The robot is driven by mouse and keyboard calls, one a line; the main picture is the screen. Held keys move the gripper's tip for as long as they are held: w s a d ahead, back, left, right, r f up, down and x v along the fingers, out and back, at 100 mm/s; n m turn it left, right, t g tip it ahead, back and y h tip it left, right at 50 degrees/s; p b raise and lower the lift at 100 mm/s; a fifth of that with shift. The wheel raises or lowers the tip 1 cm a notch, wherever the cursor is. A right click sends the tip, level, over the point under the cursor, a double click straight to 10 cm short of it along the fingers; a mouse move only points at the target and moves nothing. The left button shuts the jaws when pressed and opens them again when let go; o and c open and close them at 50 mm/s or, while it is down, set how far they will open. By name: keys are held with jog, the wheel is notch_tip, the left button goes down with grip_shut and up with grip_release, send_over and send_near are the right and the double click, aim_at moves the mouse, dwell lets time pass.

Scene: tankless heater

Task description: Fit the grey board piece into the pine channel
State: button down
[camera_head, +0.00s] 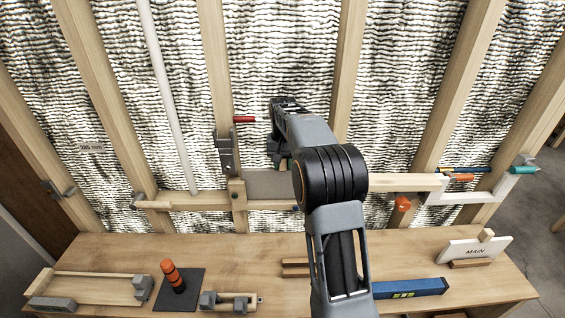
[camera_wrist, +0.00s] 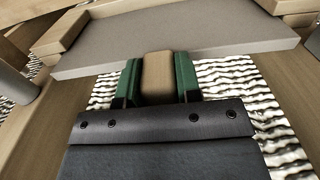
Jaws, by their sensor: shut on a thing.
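The grey board piece (camera_head: 267,184) is upright against the wall frame, left of my arm; my arm hides its right part. In the wrist view the grey board (camera_wrist: 170,42) spans the upper picture, with a tan wooden grip block (camera_wrist: 157,72) on its near side. My gripper (camera_wrist: 157,84) has its green jaws shut on that block; in the head view my gripper (camera_head: 284,163) is mostly hidden. Pine pieces (camera_head: 238,194) of the channel stand at the board's left end. A pine strip (camera_wrist: 62,30) lies close to the board's left end; I cannot tell how far it is seated.
A pine rail (camera_head: 405,181) runs right of my arm, with an orange clamp (camera_head: 402,204) below it. A white pipe (camera_head: 168,95) runs down the wall at left. The bench (camera_head: 240,255) carries an orange-and-black part (camera_head: 173,275), a blue level (camera_head: 410,288) and a MAIN sign (camera_head: 474,251).

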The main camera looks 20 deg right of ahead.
jog(key=shift+f, duration=0.3)
dwell(1.3)
jog(key=c, duration=0.7)
grip_release()
notch_tip(320, 180, up, 14)
jog(key=shift+f+p, duration=0.15)
jog(key=shift+p, duration=0.4)
